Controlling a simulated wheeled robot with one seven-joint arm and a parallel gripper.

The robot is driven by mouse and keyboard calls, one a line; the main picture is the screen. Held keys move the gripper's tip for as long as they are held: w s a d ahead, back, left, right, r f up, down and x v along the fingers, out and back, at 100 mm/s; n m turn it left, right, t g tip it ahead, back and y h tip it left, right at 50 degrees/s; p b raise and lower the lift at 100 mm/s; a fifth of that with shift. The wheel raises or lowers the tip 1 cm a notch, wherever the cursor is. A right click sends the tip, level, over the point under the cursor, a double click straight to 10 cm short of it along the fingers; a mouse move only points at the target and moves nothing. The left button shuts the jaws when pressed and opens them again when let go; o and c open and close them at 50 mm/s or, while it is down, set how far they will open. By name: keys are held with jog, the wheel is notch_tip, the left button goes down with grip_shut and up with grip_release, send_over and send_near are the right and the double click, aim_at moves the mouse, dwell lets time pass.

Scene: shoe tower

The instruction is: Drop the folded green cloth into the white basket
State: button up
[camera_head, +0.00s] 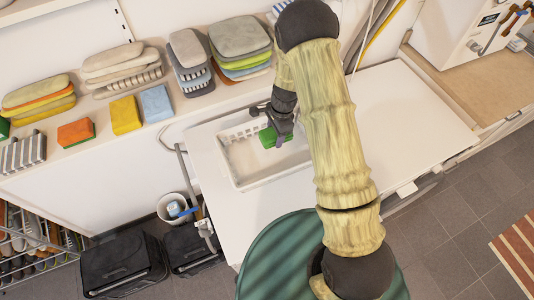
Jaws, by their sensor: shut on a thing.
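The folded green cloth (268,137) is a small bright green piece. My gripper (277,129) is shut on it and holds it over the white basket. The white basket (222,155) is a rectangular tub with slotted walls on the white table. The cloth appears within the basket's outline, near its back right part; its height above the basket floor cannot be told. My gripper's fingers are small and partly hidden by the wrist.
A shelf (100,120) behind holds stacks of folded cloths (240,35), with a yellow sponge (125,115) and a blue one (156,103). The white table (405,120) is clear on the right. A white bucket (172,207) and black bins (122,265) stand below left.

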jog(key=shift+f+b, duration=1.95)
jog(key=shift+f, duration=0.85)
jog(key=o, duration=1.2)
jog(key=shift+r, duration=0.1)
jog(key=r+b, duration=0.1)
jog(key=r, duration=0.4)
jog(key=d+r+b, duration=0.1)
jog(key=r, duration=0.5)
jog(key=w+d+r+b, duration=0.1)
jog(key=r, duration=0.5)
jog(key=shift+d+b, duration=0.2)
jog(key=shift+b, duration=0.15)
